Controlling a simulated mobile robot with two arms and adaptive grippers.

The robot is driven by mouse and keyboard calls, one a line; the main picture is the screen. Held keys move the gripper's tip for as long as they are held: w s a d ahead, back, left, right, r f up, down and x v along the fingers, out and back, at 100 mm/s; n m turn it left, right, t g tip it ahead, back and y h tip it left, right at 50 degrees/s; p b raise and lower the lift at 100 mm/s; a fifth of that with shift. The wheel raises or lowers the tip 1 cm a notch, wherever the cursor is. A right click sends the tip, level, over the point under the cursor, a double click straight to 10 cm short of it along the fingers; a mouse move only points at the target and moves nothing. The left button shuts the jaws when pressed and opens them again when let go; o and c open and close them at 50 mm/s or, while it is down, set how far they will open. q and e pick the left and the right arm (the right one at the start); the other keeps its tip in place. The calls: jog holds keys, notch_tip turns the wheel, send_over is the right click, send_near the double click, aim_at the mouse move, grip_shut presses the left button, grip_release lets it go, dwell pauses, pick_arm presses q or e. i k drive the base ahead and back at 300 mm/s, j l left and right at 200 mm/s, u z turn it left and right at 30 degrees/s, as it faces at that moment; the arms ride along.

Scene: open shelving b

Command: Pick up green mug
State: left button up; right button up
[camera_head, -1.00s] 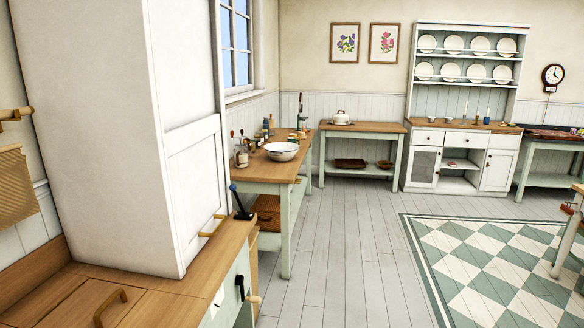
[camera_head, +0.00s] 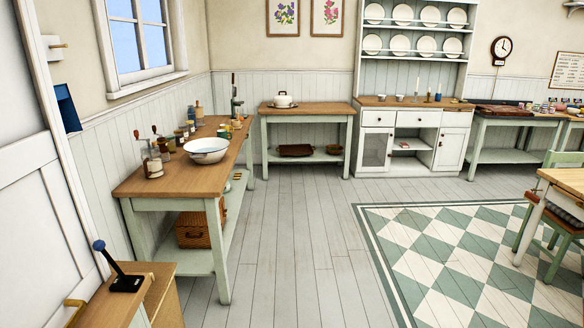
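Small jars and cups (camera_head: 185,132) stand along the back of the wooden side table (camera_head: 165,177) on the left, too small to tell apart by kind. Small white cups (camera_head: 399,98) and a small blue item (camera_head: 438,97) stand on the counter of the white dresser (camera_head: 376,148). Neither of my grippers is in view.
A white bowl (camera_head: 206,151) and a wicker basket (camera_head: 194,230) are at the side table. A counter (camera_head: 125,300) with a blue-knobbed lever (camera_head: 122,281) is near left. A table (camera_head: 568,180) and chair stand right. The plank floor (camera_head: 285,240) is clear.

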aim_at(223, 133)
jog(key=i, duration=3.95)
